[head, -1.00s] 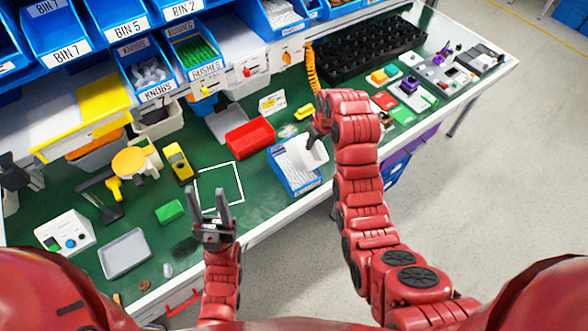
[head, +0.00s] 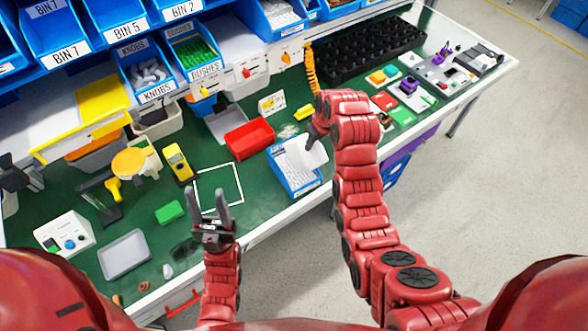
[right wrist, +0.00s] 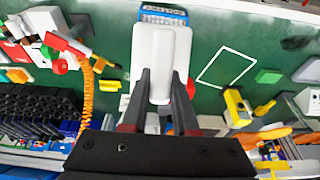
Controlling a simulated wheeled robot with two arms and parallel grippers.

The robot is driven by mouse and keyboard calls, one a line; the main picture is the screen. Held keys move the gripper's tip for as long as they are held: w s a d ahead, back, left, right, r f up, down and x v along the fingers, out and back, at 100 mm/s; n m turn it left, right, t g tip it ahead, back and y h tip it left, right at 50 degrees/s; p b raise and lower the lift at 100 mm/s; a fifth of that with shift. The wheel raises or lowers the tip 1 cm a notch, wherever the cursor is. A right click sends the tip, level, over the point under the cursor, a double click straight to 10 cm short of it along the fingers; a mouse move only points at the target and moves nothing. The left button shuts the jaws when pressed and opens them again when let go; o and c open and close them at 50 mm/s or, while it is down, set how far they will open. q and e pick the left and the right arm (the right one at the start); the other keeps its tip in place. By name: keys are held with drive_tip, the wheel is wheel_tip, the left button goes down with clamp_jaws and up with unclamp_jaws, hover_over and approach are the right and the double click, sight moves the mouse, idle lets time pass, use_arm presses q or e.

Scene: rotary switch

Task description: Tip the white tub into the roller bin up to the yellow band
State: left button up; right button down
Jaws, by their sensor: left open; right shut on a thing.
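The white tub (head: 308,156) is in my right gripper (head: 315,130), held tilted over the blue roller bin (head: 301,189) at the table's front edge. In the right wrist view, the tub (right wrist: 161,48) lies between the two fingers (right wrist: 161,85), with the blue bin (right wrist: 163,8) beyond it. The tub hides much of the bin's inside, and I cannot make out the yellow band or the fill level. My left gripper (head: 209,203) is open and empty, left of the bin.
A red bin (head: 249,139) stands just behind the blue bin. A white outlined square (head: 219,186) on the green table is empty. A green block (head: 169,212) and a grey tray (head: 124,255) lie to the left. An orange coiled cord (head: 312,70) hangs behind my right arm.

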drive_tip(key=shift+w+a+r, duration=0.1)
drive_tip(key=shift+w+a, duration=0.1)
drive_tip(key=shift+a, duration=0.05)
drive_tip(key=shift+w+r+g+h, duration=0.25)
drive_tip(key=shift+r+g+h, duration=0.05)
drive_tip(key=shift+r+g, duration=0.1)
drive_tip(key=shift+w+a+r+g, duration=0.2)
drive_tip(key=shift+w+r+g, duration=0.05)
drive_tip(key=shift+r+g, duration=0.05)
idle(1.8)
drive_tip(key=shift+w+a+r+h, duration=0.1)
drive_tip(key=shift+w+r+h, duration=0.05)
drive_tip(key=shift+h, duration=0.25)
idle(0.5)
